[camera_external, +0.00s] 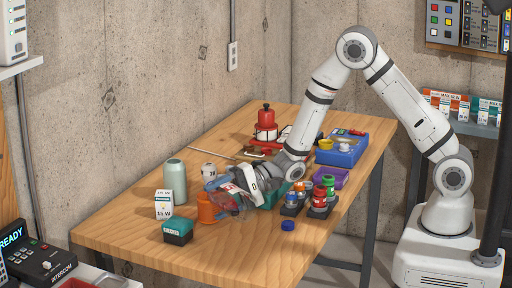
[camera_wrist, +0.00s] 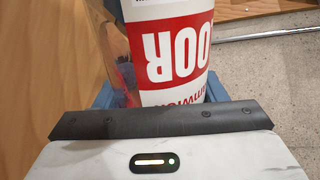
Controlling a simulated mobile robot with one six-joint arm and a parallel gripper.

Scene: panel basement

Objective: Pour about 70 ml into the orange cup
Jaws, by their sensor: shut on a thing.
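My gripper (camera_external: 236,190) is shut on a clear bottle (camera_external: 229,206) with a red and white label. The bottle is tipped well over, its lower end in the picture close to the orange cup (camera_external: 207,209). The cup stands on the wooden table, just left of the bottle and partly hidden by it. In the wrist view the bottle's label (camera_wrist: 170,50) shows upside-down letters between my blue fingers. I cannot tell whether liquid is flowing or how much is in the cup.
A green-grey canister (camera_external: 174,182), a white "15 W" box (camera_external: 164,205) and a dark green box (camera_external: 178,231) stand left of the cup. Small bottles (camera_external: 320,196) stand in black holders. The front table area is clear.

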